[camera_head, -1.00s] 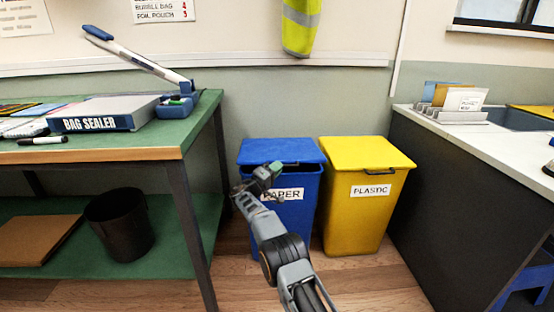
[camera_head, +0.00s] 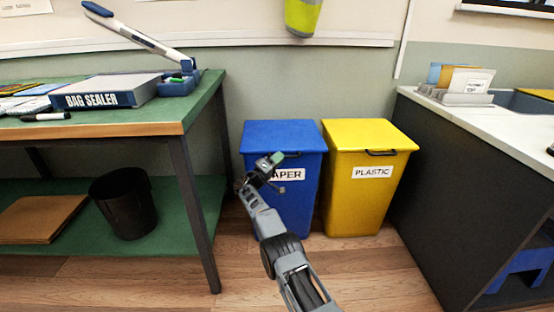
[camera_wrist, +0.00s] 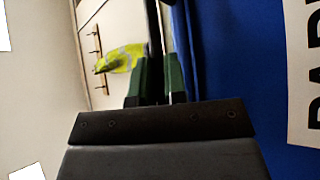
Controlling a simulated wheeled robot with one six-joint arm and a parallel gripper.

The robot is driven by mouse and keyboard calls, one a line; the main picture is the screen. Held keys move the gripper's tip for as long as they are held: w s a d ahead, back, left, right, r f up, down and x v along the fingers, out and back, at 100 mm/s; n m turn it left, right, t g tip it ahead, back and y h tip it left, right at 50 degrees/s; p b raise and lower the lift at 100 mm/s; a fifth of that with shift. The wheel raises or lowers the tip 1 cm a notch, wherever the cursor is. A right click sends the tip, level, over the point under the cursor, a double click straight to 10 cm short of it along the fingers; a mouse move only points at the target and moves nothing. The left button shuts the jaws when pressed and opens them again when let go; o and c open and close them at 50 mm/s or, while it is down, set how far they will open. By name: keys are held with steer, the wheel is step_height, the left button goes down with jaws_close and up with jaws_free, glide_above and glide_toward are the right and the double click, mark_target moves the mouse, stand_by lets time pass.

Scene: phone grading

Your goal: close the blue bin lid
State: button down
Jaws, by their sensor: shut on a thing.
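The blue bin (camera_head: 305,205), labelled PAPER, stands on the floor between the green bench and the yellow bin. Its blue lid (camera_head: 282,134) lies flat and looks flush with the bin's rim. My gripper (camera_head: 277,158) is at the front edge of the lid, shut on the dark lid handle (camera_head: 293,154), which is partly hidden behind the fingers. In the wrist view, the green-padded fingers (camera_wrist: 155,82) are on either side of a dark bar, with the blue bin front (camera_wrist: 235,70) close on the right.
The yellow bin (camera_head: 358,195), labelled PLASTIC, stands close on the right with its lid shut. A green bench (camera_head: 100,125) with a black wastebasket (camera_head: 124,204) on its lower shelf is on the left. A dark counter (camera_head: 455,190) stands at right.

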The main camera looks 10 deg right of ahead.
steer(key=shift+d+f, duration=0.15)
steer(key=shift+f, duration=0.8)
steer(key=c, duration=1.2)
jaws_free()
steer(key=shift+w+f, duration=0.1)
steer(key=shift+w, duration=0.05)
steer(key=shift+o, duration=0.2)
steer(key=p+v, duration=0.6)
steer(key=v, duration=0.7)
steer(key=shift+s+a+r, duration=0.25)
steer(key=shift+a, duration=0.1)
